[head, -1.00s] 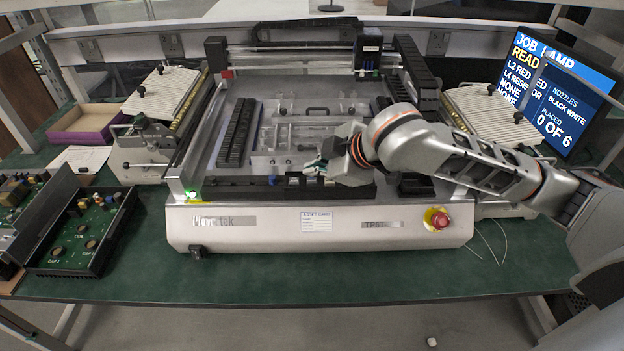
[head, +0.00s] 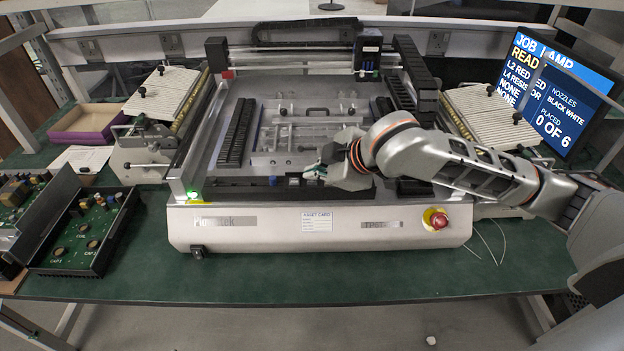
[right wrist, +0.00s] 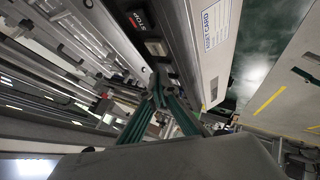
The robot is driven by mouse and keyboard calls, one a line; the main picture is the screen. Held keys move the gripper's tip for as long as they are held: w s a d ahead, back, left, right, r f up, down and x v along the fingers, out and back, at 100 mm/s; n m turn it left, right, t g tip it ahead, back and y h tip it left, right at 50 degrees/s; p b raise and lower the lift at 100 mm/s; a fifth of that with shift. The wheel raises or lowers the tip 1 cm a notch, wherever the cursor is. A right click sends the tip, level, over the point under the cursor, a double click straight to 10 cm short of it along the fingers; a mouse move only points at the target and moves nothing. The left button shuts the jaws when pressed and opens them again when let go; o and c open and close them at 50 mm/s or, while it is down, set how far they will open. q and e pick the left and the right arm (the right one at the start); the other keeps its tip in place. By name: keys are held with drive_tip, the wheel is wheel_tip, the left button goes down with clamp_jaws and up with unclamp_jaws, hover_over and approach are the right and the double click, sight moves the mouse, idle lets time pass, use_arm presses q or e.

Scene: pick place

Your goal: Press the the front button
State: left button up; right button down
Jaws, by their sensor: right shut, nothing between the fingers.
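The pick-and-place machine (head: 255,237) stands on the green bench. A dark strip along its front carries a small blue piece (head: 273,181) and a pale square button (head: 293,182). In the right wrist view a square pale-faced button (right wrist: 156,47) sits beside a dark label with white letters (right wrist: 138,20). A red emergency-stop knob (head: 435,219) is on the front right panel. My right gripper (head: 313,173) is shut and empty, just above the front strip, right of the pale button. Its green fingertips (right wrist: 156,92) show apart from the button in the wrist view. My left gripper is out of view.
Feeder banks with ribbed plates (head: 163,93) flank the machine. Circuit boards in dark trays (head: 85,235) lie at left, near a purple box (head: 88,124). A monitor (head: 560,95) stands at right. The bench front is mostly clear.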

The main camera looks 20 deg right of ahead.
sight(314, 182)
drive_tip(key=shift+f, duration=0.4)
idle(0.6)
drive_tip(key=shift+r, duration=0.1)
drive_tip(key=shift+r+p, duration=0.45)
drive_tip(key=shift+p, duration=0.55)
drive_tip(key=shift+r+p, duration=0.3)
drive_tip(key=shift+p, duration=0.3)
drive_tip(key=shift+r+p, duration=0.35)
drive_tip(key=shift+r, duration=2.15)
